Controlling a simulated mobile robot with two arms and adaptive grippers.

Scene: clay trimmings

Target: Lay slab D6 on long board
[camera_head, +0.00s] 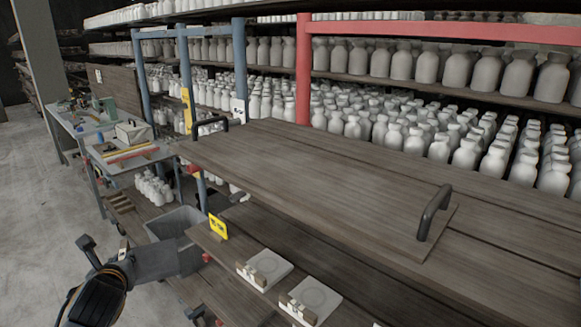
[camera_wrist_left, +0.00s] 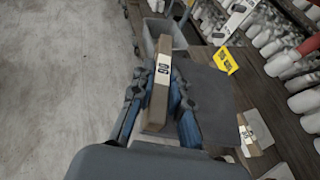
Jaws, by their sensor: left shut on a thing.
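My left gripper (camera_head: 122,262) is at the lower left of the head view, left of the shelf and over the floor side. A long wooden board (camera_head: 300,180) with two black handles lies above and to the right, bare on top. My right gripper is not in view.
Pale slabs with small tagged blocks (camera_head: 268,268) (camera_head: 315,298) lie on the lower shelf, near a yellow tag (camera_head: 218,227). A grey bin (camera_head: 172,222) stands behind the held slab. Blue and red posts (camera_head: 304,75) and racks of white bottles (camera_head: 400,65) stand behind.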

